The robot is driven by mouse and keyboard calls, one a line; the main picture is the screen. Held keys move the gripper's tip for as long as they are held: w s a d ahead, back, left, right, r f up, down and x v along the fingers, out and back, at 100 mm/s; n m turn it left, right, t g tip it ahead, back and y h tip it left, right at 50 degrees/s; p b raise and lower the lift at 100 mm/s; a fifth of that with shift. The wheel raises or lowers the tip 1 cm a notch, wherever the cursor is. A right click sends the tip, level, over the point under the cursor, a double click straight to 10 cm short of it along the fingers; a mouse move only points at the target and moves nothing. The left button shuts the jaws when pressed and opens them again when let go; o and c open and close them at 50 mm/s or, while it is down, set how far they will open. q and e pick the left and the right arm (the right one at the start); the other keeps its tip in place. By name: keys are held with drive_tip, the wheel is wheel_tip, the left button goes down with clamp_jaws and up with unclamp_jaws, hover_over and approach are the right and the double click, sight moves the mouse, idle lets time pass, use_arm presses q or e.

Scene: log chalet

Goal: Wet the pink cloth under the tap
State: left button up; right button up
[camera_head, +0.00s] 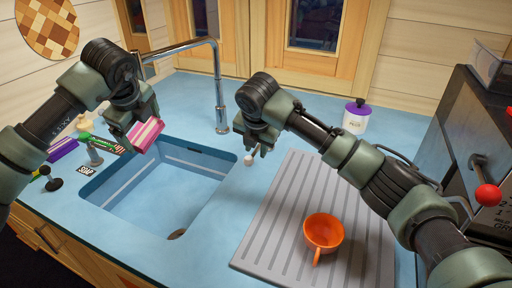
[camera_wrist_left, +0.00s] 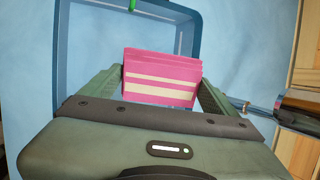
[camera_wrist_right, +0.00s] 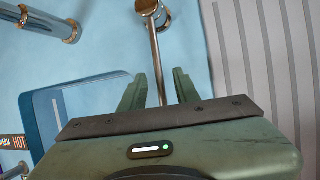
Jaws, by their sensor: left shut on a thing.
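My left gripper (camera_head: 138,122) is shut on the pink cloth (camera_head: 147,134), a folded pink piece with pale stripes. It holds the cloth above the left part of the blue sink (camera_head: 165,192); the left wrist view shows the cloth (camera_wrist_left: 162,78) between both fingers. The chrome tap (camera_head: 219,88) rises behind the sink, its spout reaching left; its outlet is hidden near my left gripper. No water shows. My right gripper (camera_head: 254,142) is low at the sink's right edge. In the right wrist view its fingers stand apart around a thin metal rod (camera_wrist_right: 154,50), possibly the tap's lever.
An orange cup (camera_head: 322,232) stands on the grey ribbed drainboard (camera_head: 280,215) right of the sink. A white jar with purple lid (camera_head: 356,118) is at the back. A machine with a red knob (camera_head: 487,194) stands far right. Small items, including a purple one (camera_head: 62,149), crowd the left.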

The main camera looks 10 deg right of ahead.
drive_tip(key=shift+c, duration=0.3)
clamp_jaws()
drive_tip(key=shift+r, duration=0.1)
idle(1.0)
